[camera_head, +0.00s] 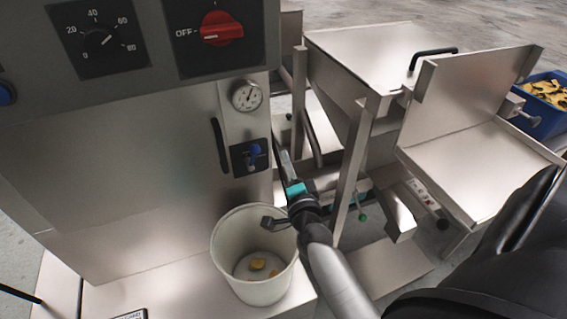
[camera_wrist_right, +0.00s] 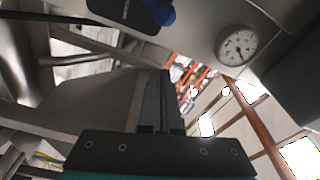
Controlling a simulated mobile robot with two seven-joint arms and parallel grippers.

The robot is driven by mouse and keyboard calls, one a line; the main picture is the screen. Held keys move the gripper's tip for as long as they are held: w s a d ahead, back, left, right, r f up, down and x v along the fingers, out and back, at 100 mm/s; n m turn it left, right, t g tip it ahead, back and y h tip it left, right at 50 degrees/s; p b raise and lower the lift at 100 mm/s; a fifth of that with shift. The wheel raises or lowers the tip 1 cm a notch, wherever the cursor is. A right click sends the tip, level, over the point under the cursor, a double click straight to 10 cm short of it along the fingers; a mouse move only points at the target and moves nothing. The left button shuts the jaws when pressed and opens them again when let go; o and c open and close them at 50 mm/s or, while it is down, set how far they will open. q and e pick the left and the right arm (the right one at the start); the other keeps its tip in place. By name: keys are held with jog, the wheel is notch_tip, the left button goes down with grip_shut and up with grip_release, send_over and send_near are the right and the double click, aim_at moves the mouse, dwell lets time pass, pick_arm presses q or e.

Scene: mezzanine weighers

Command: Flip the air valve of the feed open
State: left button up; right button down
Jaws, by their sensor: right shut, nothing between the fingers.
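The air valve (camera_head: 254,151) has a small blue lever on a dark plate, on the steel cabinet front below a round pressure gauge (camera_head: 246,96). In the right wrist view the blue lever (camera_wrist_right: 163,12) shows at the top edge, partly cut off, with the gauge (camera_wrist_right: 237,45) to its right. My right gripper (camera_head: 279,142) is shut and empty, its fingers pointing up just right of the valve plate. In the wrist view its closed fingers (camera_wrist_right: 162,76) end below the lever, with a visible gap. My left gripper is not in view.
A white bucket (camera_head: 226,240) with a few yellow pieces stands below the valve, close to my right wrist. A steel hopper (camera_head: 345,85) and tray (camera_head: 470,170) stand to the right. A red switch (camera_head: 222,29) sits above the gauge.

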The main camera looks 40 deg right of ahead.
aim_at(252, 156)
jog(key=w, duration=0.4)
jog(key=w+b, duration=0.1)
jog(key=w, duration=0.2)
jog(key=shift+w+f, duration=0.1)
jog(key=shift+f, duration=0.25)
jog(key=shift+a+f, duration=0.15)
jog(key=shift+a, duration=0.4)
jog(key=shift+w+a+r+n+p, duration=0.15)
jog(key=shift+a+r+n+p, duration=0.35)
jog(key=shift+n, duration=0.5)
jog(key=shift+w+a+n+p, duration=0.1)
jog(key=shift+a+n+p, duration=0.2)
jog(key=shift+a+n, duration=0.45)
jog(key=shift+d, duration=0.2)
